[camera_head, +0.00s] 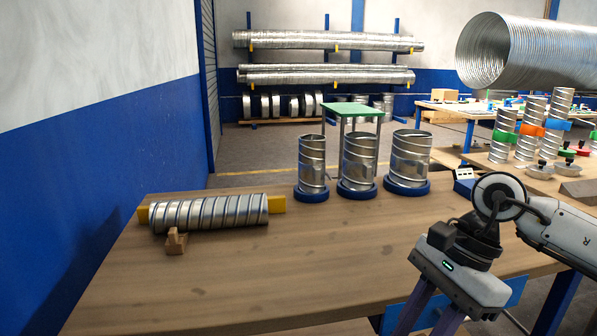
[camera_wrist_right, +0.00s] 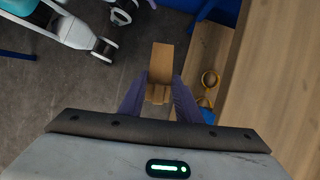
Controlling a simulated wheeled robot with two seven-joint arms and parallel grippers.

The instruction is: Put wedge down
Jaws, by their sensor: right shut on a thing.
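A brown wooden wedge (camera_wrist_right: 161,62) is held between the two purple fingers of my right gripper (camera_wrist_right: 158,92), shut on it, over the grey floor beside the table. In the head view my right gripper (camera_head: 428,312) points down at the table's front right edge; its fingertips and the held wedge are out of frame. Another small wooden wedge (camera_head: 176,241) sits on the table against the near side of a lying spiral duct (camera_head: 210,213). My left gripper is not in view.
The wooden table (camera_head: 250,275) is clear in its middle and front.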

